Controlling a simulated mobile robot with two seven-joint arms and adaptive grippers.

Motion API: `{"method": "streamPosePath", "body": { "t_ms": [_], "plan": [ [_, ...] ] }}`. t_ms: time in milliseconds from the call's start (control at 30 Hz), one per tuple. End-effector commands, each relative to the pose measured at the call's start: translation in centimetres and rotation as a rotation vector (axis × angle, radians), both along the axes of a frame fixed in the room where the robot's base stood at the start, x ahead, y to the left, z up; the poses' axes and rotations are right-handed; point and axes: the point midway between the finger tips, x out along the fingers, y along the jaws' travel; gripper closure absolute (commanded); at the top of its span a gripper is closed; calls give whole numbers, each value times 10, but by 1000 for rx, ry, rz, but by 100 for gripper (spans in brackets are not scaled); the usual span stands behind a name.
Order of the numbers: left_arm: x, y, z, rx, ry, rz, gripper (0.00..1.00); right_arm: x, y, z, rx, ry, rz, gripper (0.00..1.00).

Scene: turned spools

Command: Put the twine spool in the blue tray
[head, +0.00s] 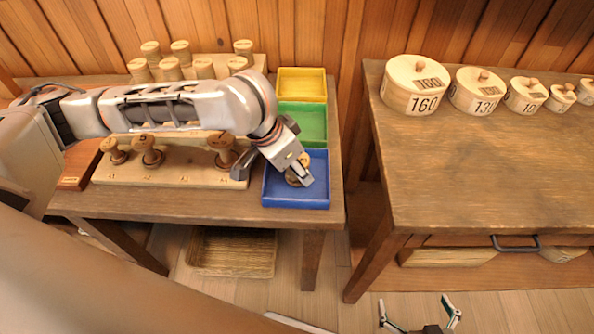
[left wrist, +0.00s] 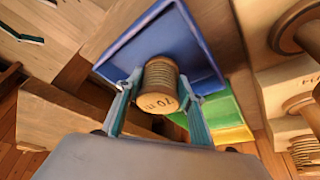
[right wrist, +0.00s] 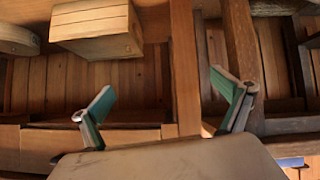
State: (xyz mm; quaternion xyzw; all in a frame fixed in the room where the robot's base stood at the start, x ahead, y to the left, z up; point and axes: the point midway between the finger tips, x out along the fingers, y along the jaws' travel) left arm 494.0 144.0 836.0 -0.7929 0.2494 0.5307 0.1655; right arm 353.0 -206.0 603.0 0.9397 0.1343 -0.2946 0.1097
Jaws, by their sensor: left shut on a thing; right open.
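The twine spool (left wrist: 162,80), with a wooden end and brown winding, is between the fingers of my left gripper (left wrist: 160,92) in the left wrist view. In the head view my left gripper (head: 301,176) is over the blue tray (head: 296,201) and shut on the spool, which it mostly hides. The spool is within the tray's outline; I cannot tell if it touches the tray floor. The tray also shows in the left wrist view (left wrist: 120,52). My right gripper (head: 420,312) is open and empty, low at the bottom of the head view; its fingers show apart in the right wrist view (right wrist: 165,105).
A green tray (head: 322,124) and a yellow tray (head: 302,84) adjoin behind the blue one. A wooden rack (head: 170,175) with several spools stands left, partly behind my left arm. Several round lidded boxes (head: 414,85) stand on the right table (head: 480,165), whose front is clear.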

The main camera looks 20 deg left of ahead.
Motion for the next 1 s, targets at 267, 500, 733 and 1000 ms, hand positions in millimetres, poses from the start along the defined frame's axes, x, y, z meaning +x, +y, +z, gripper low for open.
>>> {"method": "streamPosePath", "body": {
  "t_ms": [267,500,733,1000],
  "plan": [
    [0,0,-11,-1,-1,0,85,8,-3,4,-7,-19,-2,0],
    [0,0,-14,-1,0,2,55,10,-3,7,-4,-22,-3,0],
    [0,0,-14,0,0,1,46,6,0,3,-1,-13,1,0],
    [-1,1,-8,1,-2,-1,46,-2,1,-2,-2,1,2,0]
  ]
}}
